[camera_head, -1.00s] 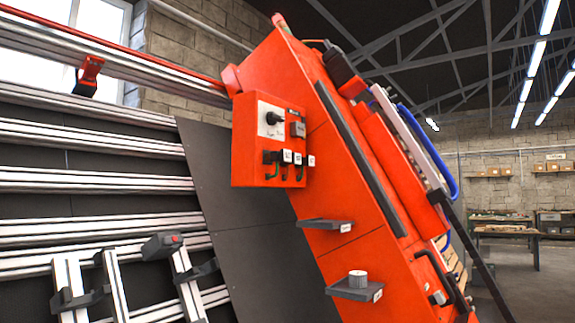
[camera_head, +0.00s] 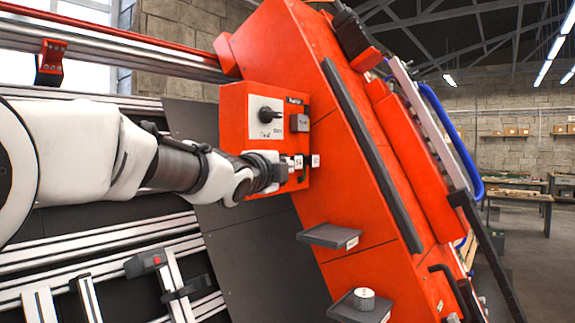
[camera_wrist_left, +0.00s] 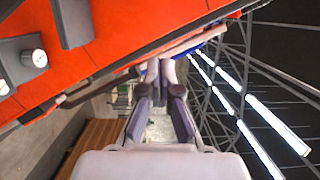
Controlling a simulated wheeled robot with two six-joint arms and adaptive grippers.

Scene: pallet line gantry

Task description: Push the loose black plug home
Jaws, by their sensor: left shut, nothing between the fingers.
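The red control box (camera_head: 234,112) hangs on the red sloping panel in the head view, with a black rotary switch (camera_head: 267,115) on its white plate. My left gripper (camera_head: 282,172) is in front of the lower part of this box, where the row of black plugs sits. The arm and gripper hide most of that row, so I cannot tell which plug is loose or whether the gripper touches one. White labels (camera_head: 298,162) show just right of the fingers. In the left wrist view the gripper's fingers (camera_wrist_left: 167,68) are together and empty. My right gripper is not in view.
Two small dark shelves, an upper one (camera_head: 328,236) and a lower one (camera_head: 347,310), stick out of the panel below the box. A pale ribbed cylinder (camera_head: 364,298) stands on the lower one. Aluminium rails (camera_head: 110,262) lie below my arm.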

